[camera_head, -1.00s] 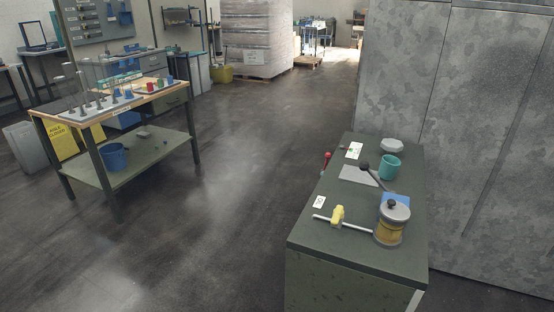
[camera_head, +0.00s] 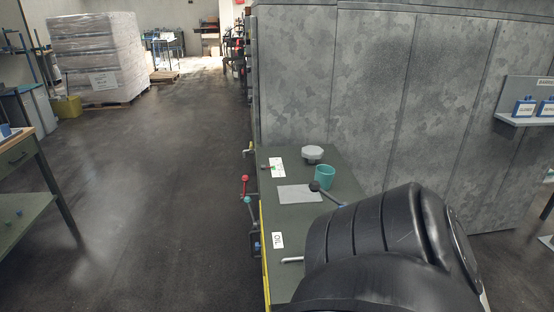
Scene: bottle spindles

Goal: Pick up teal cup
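The teal cup (camera_head: 325,177) stands upright on the dark green cabinet top, near its right edge. It is beside a grey plate (camera_head: 298,194) and just beyond a black ball-ended lever (camera_head: 316,187). A large black arm link of mine fills the lower right of the view and covers the near part of the cabinet top. Neither of my grippers shows, so I cannot see whether they are open or shut.
The green cabinet (camera_head: 279,216) carries a grey lidded item (camera_head: 312,154) behind the cup and an OIL label. Red and teal knobbed levers (camera_head: 245,184) stick out on its left side. Tall grey metal panels (camera_head: 370,90) stand behind. The floor to the left is open.

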